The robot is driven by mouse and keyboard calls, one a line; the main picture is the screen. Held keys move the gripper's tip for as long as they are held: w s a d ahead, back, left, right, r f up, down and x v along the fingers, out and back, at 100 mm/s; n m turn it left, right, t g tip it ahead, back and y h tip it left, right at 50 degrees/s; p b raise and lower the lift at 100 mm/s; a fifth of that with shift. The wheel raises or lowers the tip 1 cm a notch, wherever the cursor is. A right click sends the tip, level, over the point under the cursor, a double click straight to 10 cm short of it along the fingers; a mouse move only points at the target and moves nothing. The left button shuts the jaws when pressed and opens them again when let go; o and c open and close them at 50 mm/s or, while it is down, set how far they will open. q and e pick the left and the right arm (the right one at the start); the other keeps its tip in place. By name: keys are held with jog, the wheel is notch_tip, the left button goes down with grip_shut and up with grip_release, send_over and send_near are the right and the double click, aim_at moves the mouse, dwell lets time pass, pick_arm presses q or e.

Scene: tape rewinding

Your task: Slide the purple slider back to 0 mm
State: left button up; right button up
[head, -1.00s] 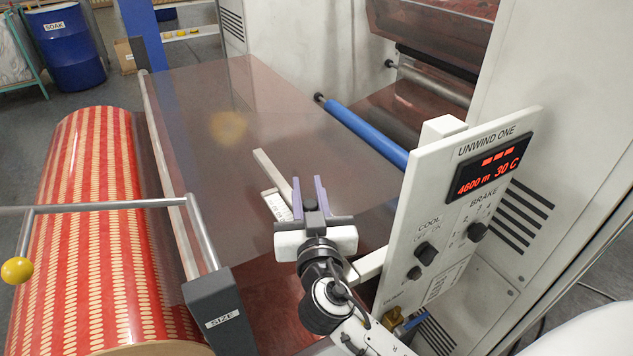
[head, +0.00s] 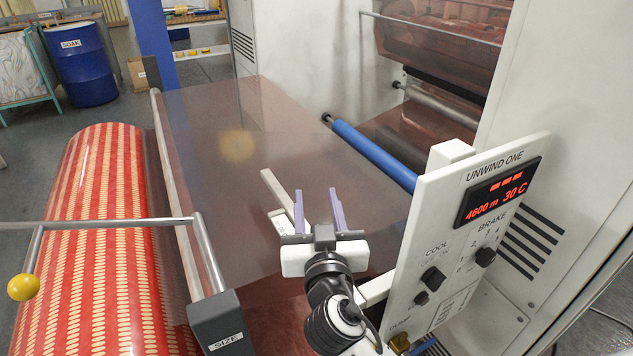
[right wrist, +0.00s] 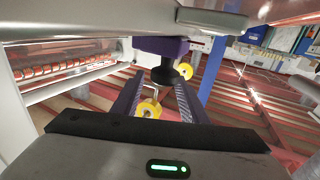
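The purple slider (right wrist: 160,47) shows in the right wrist view as a purple block with a black round knob below it, under a pale rail (right wrist: 212,19). In the head view I cannot make the slider out; a pale bar (head: 280,190) with a white scale strip (head: 281,222) shows just left of my right gripper (head: 316,192). That gripper has two purple-padded fingers, parted with nothing held. In the right wrist view the gripper (right wrist: 159,82) points at the slider, whose knob appears between the fingertips. I cannot tell whether they touch. My left gripper is out of view.
A white control panel (head: 462,235) marked UNWIND ONE stands close on the right. A translucent web (head: 215,130) spreads beyond the gripper, with a blue roller (head: 370,152) behind. A red patterned roll (head: 105,240), a yellow-knobbed lever (head: 23,287) and a SIZE box (head: 217,322) are left.

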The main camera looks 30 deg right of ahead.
notch_tip(320, 180, up, 7)
jog(key=shift+r+p, duration=0.2)
jog(key=shift+p, duration=0.2)
